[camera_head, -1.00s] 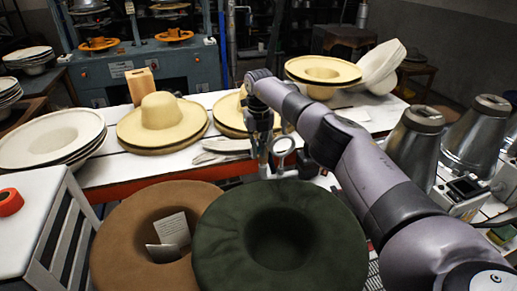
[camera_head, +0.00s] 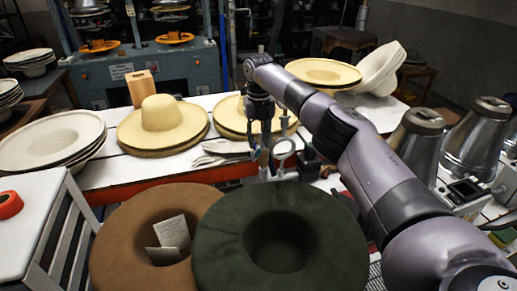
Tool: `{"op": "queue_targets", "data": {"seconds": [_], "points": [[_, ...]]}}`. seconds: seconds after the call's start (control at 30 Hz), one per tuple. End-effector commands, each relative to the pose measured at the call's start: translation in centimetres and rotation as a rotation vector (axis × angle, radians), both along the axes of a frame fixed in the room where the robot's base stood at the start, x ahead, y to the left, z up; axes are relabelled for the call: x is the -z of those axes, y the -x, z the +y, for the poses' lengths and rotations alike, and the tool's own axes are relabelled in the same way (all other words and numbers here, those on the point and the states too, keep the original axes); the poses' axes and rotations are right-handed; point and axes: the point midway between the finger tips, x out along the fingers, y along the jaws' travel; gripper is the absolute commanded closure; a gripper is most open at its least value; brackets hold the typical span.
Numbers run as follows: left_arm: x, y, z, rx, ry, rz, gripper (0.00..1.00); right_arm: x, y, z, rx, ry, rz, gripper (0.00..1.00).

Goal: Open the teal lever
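My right arm reaches in from the right, and my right gripper (camera_head: 264,128) hangs fingers-down over the white table, in front of the pale hats. Its fingers are dark and small, and I cannot tell whether they are open or shut. A grey metal fixture (camera_head: 264,164) with an upright rod stands just below it, with a round metal ring (camera_head: 284,147) to the right. I cannot tell whether the fingers touch the fixture. I cannot make out a teal lever; the gripper and forearm hide part of this area. My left gripper is not in view.
Green (camera_head: 315,220) and brown (camera_head: 122,225) felt hats fill the near foreground. Pale hats (camera_head: 162,116) sit on the white table (camera_head: 111,174). Metal cones (camera_head: 413,148) stand at the right. A blue-grey press (camera_head: 152,73) stands behind.

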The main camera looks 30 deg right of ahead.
Motion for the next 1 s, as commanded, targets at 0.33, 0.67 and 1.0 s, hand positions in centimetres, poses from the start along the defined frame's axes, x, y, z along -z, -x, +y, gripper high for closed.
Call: {"op": "queue_targets", "data": {"seconds": [0.33,0.67,1.0], "points": [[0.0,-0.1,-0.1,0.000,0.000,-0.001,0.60,-6.4,0.1,0.0,0.000,0.001,-0.002,0.72],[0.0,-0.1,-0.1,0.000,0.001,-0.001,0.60,-7.4,0.2,0.0,0.000,0.000,0.001,0.72],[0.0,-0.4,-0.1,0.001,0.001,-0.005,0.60,-7.4,0.1,0.0,0.000,0.000,0.001,0.88]]}}
